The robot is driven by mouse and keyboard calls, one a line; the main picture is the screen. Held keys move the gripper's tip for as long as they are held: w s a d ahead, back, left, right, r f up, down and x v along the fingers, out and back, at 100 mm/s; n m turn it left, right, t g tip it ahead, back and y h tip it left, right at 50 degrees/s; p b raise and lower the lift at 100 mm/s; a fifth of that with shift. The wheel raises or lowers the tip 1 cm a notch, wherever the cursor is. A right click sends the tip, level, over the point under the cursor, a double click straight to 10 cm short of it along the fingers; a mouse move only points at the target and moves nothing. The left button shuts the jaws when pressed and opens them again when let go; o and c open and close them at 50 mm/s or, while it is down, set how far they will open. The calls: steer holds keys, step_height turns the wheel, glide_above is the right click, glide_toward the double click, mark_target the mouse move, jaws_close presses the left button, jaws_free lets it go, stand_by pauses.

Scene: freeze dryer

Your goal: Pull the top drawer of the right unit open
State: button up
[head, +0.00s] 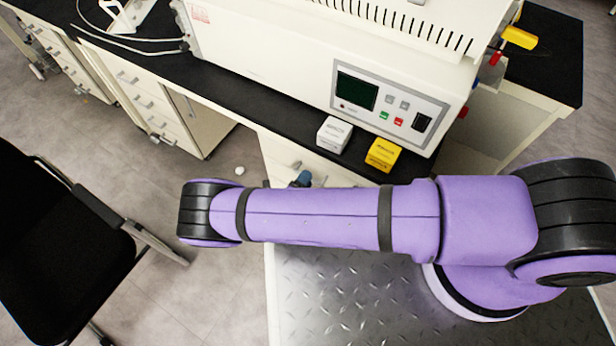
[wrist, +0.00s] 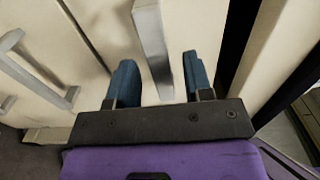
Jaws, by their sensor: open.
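My gripper (wrist: 160,82) is open, with one blue finger on each side of a grey metal bar handle (wrist: 152,40) in the wrist view. The handle lies between the fingers, with gaps visible beside it; I cannot tell whether either finger touches it. The handle is on a cream drawer front (wrist: 108,22), which looks shut. In the head view, the right unit (head: 274,150) stands under the black bench top, and its drawer fronts are mostly hidden behind my arm. Only a bit of my blue gripper (head: 303,178) shows there, against the unit.
Another drawer unit (head: 150,105) with several handles stands to the left. A white box (head: 334,134) and a yellow box (head: 383,154) sit on the bench edge before the freeze dryer (head: 280,60).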

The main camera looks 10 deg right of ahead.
steer(key=shift+x, duration=0.8)
steer(key=shift+c, duration=0.2)
